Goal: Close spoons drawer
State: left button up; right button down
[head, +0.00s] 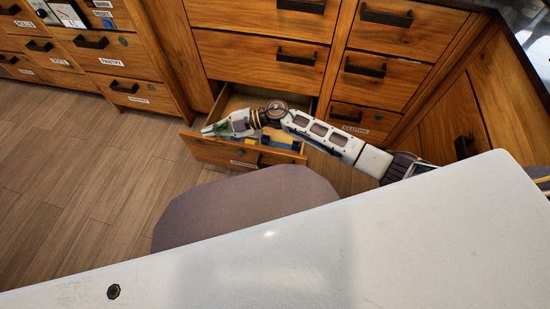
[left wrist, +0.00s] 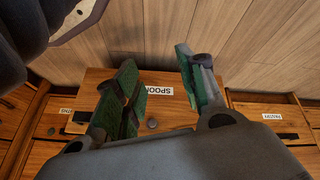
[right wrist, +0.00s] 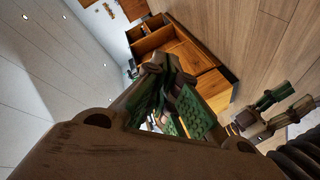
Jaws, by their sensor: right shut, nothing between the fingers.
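The spoons drawer (head: 215,150) is the bottom drawer and stands pulled out, with yellow and blue items inside. Its front with a "SPOON…" label shows in the left wrist view (left wrist: 172,112). My right gripper (head: 208,129) is shut and empty, over the open drawer near its left side in the head view; its closed green-padded fingers fill the middle of the right wrist view (right wrist: 168,85). My left gripper (left wrist: 155,70) is open and empty, its two green-padded fingers apart in front of the drawer front. The left gripper is hidden in the head view.
A grey rounded shape (head: 245,205) and a white top (head: 400,230) fill the foreground and cover part of the floor before the drawer. Closed wooden drawers (head: 255,60) stand above and beside. The wooden floor (head: 70,190) at left is clear.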

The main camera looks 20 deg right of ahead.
jog(key=s+d+f+n+g+h+b, duration=0.45)
jog(key=d+f+h, duration=0.25)
jog(key=f, duration=0.2)
pick_arm(q)
jog(key=d+r, duration=0.1)
jog(key=d+h+b, duration=0.1)
jog(key=r+t, duration=0.1)
jog(key=shift+w+d+r+b, duration=0.25)
jog(key=shift+d+r+b, duration=0.05)
jog(key=shift+d+b, duration=0.1)
pick_arm(e)
jog(key=d+f+h, duration=0.2)
jog(key=d+h, duration=0.1)
jog(key=d, duration=0.3)
jog(key=w+d+f+g+h, duration=0.1)
jog(key=d+f+h, duration=0.1)
jog(key=d, duration=0.5)
jog(key=shift+d+h, duration=0.15)
jog(key=shift+h, duration=0.75)
